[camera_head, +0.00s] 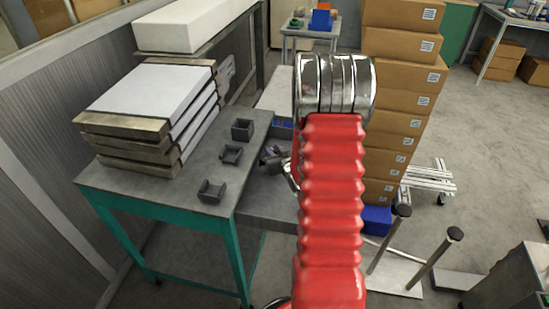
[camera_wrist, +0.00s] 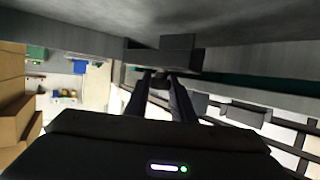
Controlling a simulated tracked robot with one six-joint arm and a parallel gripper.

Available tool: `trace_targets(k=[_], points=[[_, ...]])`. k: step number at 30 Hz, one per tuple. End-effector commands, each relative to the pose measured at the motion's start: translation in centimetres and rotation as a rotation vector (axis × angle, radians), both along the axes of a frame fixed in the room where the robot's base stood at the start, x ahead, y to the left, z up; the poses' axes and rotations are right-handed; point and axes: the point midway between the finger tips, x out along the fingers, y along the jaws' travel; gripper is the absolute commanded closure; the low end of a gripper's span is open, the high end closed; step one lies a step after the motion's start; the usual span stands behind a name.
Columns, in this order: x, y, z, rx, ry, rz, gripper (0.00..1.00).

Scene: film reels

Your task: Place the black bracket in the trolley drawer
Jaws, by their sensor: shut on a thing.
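My gripper (camera_wrist: 160,78) is shut on a black bracket (camera_wrist: 166,57) in the wrist view, with the fingertips at its near edge. In the head view my gripper (camera_head: 272,156) is a small dark shape just right of the grey table, mostly hidden by my red arm sleeve. Three more dark brackets stand in a row on the table's right side: a far one (camera_head: 243,129), a middle one (camera_head: 231,154) and a near one (camera_head: 211,191). A grey tray-like surface (camera_head: 262,203), possibly the trolley drawer, lies lower beside the table; its inside is not clear.
The grey table (camera_head: 150,200) has teal legs and carries a stack of white-topped boards (camera_head: 150,105). A tall stack of cardboard boxes (camera_head: 400,100) stands to the right. Posts with black caps (camera_head: 455,233) stand at front right. Open floor lies at far right.

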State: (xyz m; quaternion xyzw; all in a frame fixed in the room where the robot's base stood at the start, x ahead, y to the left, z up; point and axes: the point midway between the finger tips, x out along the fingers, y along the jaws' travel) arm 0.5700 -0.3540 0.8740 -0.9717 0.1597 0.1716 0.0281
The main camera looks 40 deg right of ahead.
Motion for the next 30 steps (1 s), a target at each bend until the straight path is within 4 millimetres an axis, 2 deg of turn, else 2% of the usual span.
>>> trace_targets(k=[9, 22, 23, 30], points=[[0.0, 0.1, -3.3, 0.001, 0.001, 0.001, 1.0], [0.1, 0.1, -3.7, -0.001, -0.001, 0.001, 1.0], [0.0, 0.1, -3.7, -0.001, 0.0, 0.001, 0.76], [0.0, 0.1, -3.7, 0.001, 0.001, 0.001, 0.59]])
